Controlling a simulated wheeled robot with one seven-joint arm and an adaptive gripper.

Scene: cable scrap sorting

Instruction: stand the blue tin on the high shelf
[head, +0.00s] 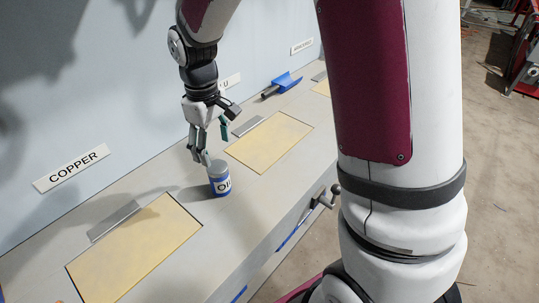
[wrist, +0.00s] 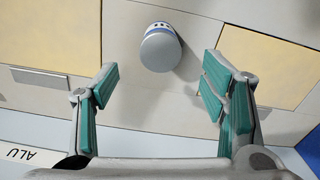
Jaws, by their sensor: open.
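The blue tin (head: 219,179), with a grey lid and a white label reading "OI" in part, stands upright on the grey bench between two yellow panels. In the wrist view the tin (wrist: 160,50) shows from above, beyond and between the fingertips. My gripper (head: 209,143) is open and empty, above the bench and just behind the tin, with its fingers pointing down. Its teal-padded fingers are spread wide in the wrist view (wrist: 157,88). No contact with the tin can be made out. I see no high shelf in either view.
The bench (head: 150,192) has yellow panels (head: 135,254) with grey flaps beside them. A blue scoop (head: 284,83) lies farther back. A wall with a COPPER sign (head: 72,167) runs behind the bench. A lever handle (head: 326,196) sticks out at the front. My large arm link blocks the right side.

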